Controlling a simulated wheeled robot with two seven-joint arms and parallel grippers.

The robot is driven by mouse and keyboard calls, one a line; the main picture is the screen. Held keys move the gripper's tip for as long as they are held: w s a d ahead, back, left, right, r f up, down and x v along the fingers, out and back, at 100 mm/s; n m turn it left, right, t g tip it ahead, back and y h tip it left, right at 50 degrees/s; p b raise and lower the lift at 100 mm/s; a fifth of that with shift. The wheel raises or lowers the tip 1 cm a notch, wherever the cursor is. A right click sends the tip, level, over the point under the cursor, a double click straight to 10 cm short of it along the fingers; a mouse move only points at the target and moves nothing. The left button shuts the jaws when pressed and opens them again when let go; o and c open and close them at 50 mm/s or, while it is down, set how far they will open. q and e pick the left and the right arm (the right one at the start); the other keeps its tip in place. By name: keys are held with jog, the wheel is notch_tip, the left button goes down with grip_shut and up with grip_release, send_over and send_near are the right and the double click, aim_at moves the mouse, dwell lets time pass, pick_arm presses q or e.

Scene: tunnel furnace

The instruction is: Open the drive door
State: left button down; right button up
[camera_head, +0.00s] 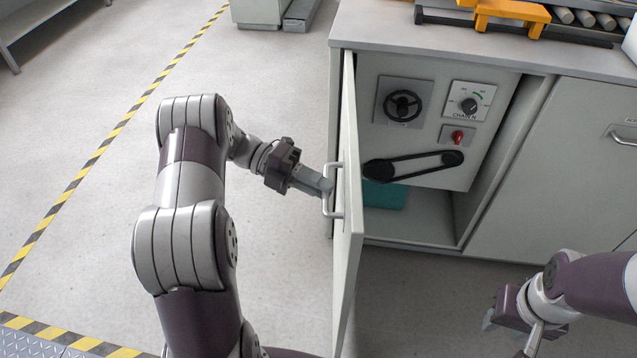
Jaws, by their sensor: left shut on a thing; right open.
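The drive door (349,220) is a pale grey cabinet door, hinged on the left side of the opening and swung wide out toward me, seen nearly edge-on. Its handle (328,191) is a bar on the door's left-facing side. My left gripper (326,187) is shut on the handle.
The open cabinet shows a panel with a black handwheel (403,104), a CHAIN dial (468,105), a red switch (457,136) and a belt drive (413,165). A teal object (384,195) lies below. A closed door (570,180) stands right. Floor left of the door is clear.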

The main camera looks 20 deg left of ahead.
pick_arm(q)
jog(key=shift+a, duration=0.25)
jog(key=c, duration=1.2)
grip_release()
jog(key=shift+o, duration=0.2)
jog(key=a+r+p, duration=0.2)
jog(key=a, duration=1)
jog(key=shift+w+a, duration=0.2)
jog(key=shift+w, duration=0.15)
